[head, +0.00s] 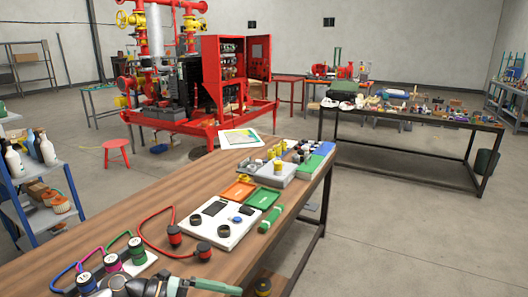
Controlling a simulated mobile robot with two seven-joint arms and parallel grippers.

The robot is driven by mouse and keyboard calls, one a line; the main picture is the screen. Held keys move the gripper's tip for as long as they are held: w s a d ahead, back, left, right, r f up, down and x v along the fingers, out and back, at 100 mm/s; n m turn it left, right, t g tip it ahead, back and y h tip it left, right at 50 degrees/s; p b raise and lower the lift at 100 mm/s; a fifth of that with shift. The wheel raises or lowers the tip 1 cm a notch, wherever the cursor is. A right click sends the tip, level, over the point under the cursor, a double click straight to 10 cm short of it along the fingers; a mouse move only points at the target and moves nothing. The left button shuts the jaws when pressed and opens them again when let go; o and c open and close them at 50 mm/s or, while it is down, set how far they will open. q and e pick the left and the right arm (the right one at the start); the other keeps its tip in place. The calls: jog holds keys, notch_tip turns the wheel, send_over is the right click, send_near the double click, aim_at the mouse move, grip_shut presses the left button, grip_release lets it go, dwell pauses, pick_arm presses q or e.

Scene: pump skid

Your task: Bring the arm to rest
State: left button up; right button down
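Neither of my grippers shows clearly in the head view. A dark jointed piece with a grey-green end (165,287) lies along the bottom edge, cut off by the frame. I cannot tell whether it is a tool on the bench or part of my arm. No fingertips are visible, and I see nothing held. The wooden-topped workbench (118,226) runs from the lower left to the middle of the view.
The bench carries a white board (222,222), orange (238,190) and green (263,198) trays, a green cylinder (270,219), red-cabled plugs (174,235) and numbered cylinders (87,283). A red pump skid (200,130) stands behind. Floor at right (430,235) is clear.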

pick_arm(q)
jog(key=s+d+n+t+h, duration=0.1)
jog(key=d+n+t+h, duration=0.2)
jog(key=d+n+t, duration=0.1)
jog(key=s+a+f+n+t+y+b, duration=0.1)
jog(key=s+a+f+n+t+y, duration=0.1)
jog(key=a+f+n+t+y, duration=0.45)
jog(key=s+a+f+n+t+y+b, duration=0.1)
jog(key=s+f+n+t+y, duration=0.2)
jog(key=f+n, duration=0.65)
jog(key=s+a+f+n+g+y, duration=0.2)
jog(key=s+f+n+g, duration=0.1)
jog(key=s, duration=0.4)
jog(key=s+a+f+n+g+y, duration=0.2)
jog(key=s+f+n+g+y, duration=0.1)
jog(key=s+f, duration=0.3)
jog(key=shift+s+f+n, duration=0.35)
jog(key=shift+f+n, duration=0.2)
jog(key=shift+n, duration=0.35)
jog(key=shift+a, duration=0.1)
